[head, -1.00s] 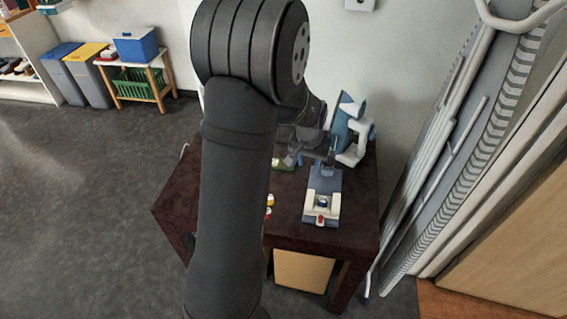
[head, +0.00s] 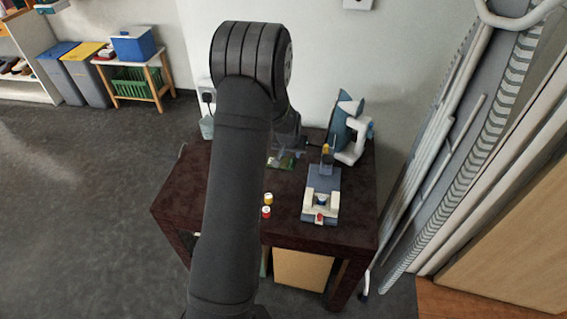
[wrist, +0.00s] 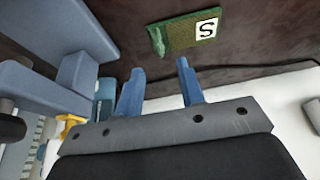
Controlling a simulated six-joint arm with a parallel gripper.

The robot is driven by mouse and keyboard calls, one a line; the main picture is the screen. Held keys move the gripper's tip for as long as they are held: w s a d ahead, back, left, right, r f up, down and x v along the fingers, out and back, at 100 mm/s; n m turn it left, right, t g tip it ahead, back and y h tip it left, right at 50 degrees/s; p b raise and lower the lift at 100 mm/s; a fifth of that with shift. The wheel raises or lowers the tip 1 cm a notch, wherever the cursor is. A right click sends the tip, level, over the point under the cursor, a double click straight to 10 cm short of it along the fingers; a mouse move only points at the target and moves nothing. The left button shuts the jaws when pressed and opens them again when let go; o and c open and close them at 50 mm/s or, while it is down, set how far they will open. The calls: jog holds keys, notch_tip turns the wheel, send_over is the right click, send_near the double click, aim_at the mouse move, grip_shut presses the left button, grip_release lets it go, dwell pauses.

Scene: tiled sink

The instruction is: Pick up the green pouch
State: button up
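The green pouch (wrist: 176,36) lies on the dark table top in the wrist view, with a white label marked with a black S. In the head view the pouch (head: 284,161) shows small, partly hidden by my arm. My gripper (wrist: 158,82) has two blue fingers, spread apart with nothing between them. In the wrist view the pouch appears beyond the fingertips, apart from them and nearer the right finger. In the head view my gripper is near the back of the table, close to the pouch, and its fingers are hard to make out.
A blue and white machine (head: 347,132) stands at the back right of the table. A grey-blue and cream device (head: 321,200) lies in front of it. A yellow-topped item (head: 268,198) and a red one (head: 266,212) stand near the front. The wall is close behind.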

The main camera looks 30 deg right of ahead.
aim_at(293, 159)
jog(key=shift+d+x, duration=0.15)
jog(key=shift+x, duration=1.4)
jog(key=shift+d+x, duration=0.1)
jog(key=shift+x, duration=1.45)
grip_shut()
